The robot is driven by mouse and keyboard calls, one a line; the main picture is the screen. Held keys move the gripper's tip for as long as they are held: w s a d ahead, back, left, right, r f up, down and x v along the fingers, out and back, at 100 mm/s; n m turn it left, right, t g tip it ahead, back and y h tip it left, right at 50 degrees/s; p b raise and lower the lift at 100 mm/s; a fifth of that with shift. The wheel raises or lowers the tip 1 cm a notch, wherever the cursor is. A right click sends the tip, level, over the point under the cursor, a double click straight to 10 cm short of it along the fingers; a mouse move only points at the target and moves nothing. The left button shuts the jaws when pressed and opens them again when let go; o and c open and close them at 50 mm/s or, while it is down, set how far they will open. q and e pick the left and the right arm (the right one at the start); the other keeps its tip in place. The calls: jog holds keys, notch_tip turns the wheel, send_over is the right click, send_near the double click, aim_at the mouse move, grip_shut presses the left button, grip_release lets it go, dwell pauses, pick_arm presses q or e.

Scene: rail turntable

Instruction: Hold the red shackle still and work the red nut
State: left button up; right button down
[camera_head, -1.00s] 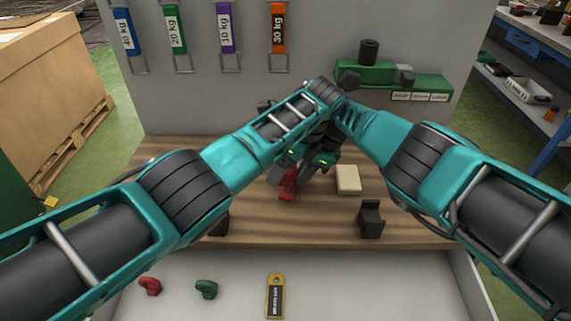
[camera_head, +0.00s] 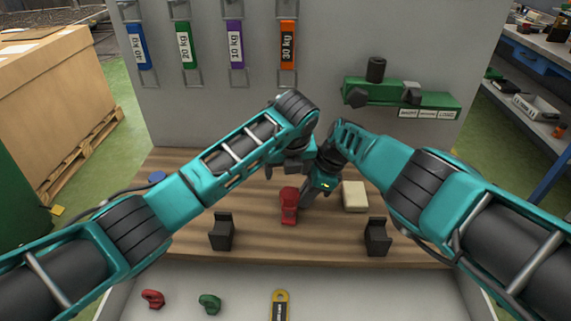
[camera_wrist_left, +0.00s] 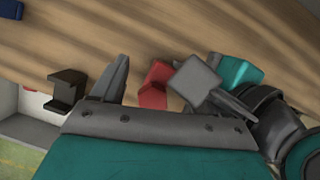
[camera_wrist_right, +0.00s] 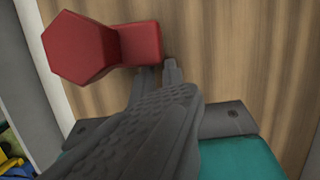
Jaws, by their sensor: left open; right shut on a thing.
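The red shackle (camera_head: 289,210) stands on the wooden bench, with a wider red hexagonal part, which looks like the red nut (camera_wrist_right: 78,47), at one end. My right gripper (camera_head: 305,200) is shut on the narrower red body from the right; its fingers hide part of it. In the right wrist view its fingertips (camera_wrist_right: 158,68) meet the red body, clear of the hexagonal part. My left gripper (camera_wrist_left: 168,85) is open and empty above and behind the red piece, which shows between its fingers in the left wrist view, apart from them.
Dark notched blocks stand at the front left (camera_head: 222,232) and front right (camera_head: 377,237) of the bench. A cream block (camera_head: 355,196) lies right of the red piece. Loose red (camera_head: 152,299) and green (camera_head: 210,303) pieces and a yellow tag (camera_head: 279,308) lie in the front tray.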

pick_arm(q)
jog(key=shift+w+a+r+m+h, duration=0.15)
jog(key=shift+w+r+m+h, duration=0.35)
jog(key=shift+m, duration=0.6)
